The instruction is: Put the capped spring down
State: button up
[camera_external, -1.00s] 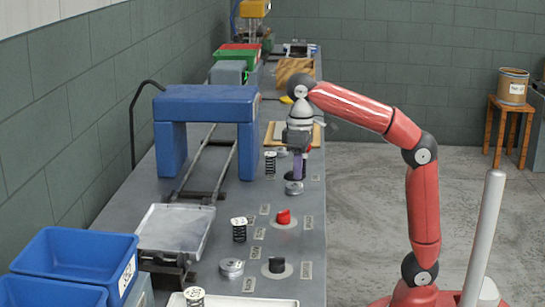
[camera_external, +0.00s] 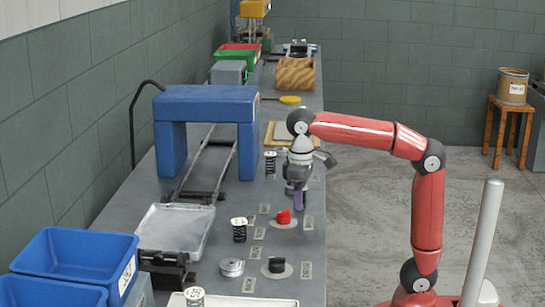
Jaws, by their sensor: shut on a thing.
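My gripper (camera_external: 298,205) has purple fingertips and hangs down low over the right side of the grey bench, behind the red knob. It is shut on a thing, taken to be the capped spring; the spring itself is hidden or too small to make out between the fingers. Other dark springs with pale caps stand upright on the bench: one (camera_external: 239,230) nearer the camera to the left, one (camera_external: 270,163) behind and left of my gripper, and one (camera_external: 195,297) at the front edge of the picture.
A red knob (camera_external: 284,217) and a black knob (camera_external: 277,266) sit in front of my gripper, with a round metal piece (camera_external: 232,267) beside the black one. A blue arch (camera_external: 205,104) and a metal tray (camera_external: 175,228) stand to the left. Blue bins (camera_external: 75,258) are at front left.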

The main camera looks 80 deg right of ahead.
jog(key=shift+f, duration=0.2)
jog(key=shift+f, duration=0.15)
jog(key=o, duration=0.9)
jog(key=shift+o, duration=0.2)
jog(key=shift+f+b, duration=0.15)
jog(key=shift+b, duration=0.2)
jog(key=shift+o, duration=0.6)
jog(key=r, duration=0.2)
jog(key=r+p, duration=0.1)
jog(key=r, duration=0.2)
jog(key=a+r+p, duration=0.1)
jog(key=r, duration=0.2)
